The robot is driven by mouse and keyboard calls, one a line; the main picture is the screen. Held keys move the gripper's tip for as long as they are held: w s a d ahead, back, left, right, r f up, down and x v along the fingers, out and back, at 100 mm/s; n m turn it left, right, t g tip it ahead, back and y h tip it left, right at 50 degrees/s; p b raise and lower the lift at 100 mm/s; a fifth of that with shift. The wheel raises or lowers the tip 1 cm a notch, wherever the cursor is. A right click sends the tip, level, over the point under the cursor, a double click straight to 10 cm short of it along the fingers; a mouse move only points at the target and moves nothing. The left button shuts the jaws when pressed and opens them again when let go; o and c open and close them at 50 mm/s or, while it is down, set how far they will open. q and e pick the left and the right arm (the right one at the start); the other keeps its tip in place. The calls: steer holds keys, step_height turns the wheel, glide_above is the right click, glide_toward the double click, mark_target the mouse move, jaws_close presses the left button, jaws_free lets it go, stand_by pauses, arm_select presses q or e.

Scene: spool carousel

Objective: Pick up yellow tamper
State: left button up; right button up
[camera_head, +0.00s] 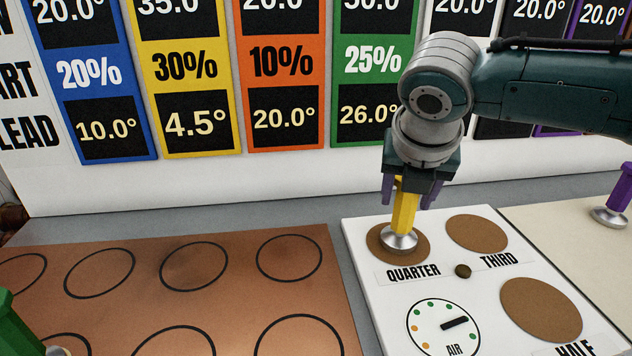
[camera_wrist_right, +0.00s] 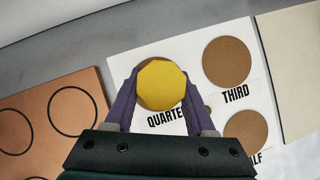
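The yellow tamper (camera_head: 404,212) stands upright on the brown disc marked QUARTER, its metal base on the disc. In the right wrist view its yellow top (camera_wrist_right: 162,85) shows from above, between the fingers. My right gripper (camera_head: 410,192) points down over the tamper, with one purple finger on each side of the upper handle. The fingers look open, with a gap visible at the right finger in the head view. The wrist view (camera_wrist_right: 160,85) does not clearly show contact. My left gripper is not in view.
The white board (camera_head: 362,268) also has THIRD (camera_head: 477,233) and HALF (camera_head: 540,309) discs, a small knob and an AIR dial. A copper mat (camera_head: 225,300) with outlined circles lies left. A purple tamper (camera_head: 621,193) stands right; a green object (camera_head: 20,325) is at lower left. A chart wall rises behind.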

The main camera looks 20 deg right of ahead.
jaws_close()
steer(key=shift+r, duration=0.1)
stand_by(0.3)
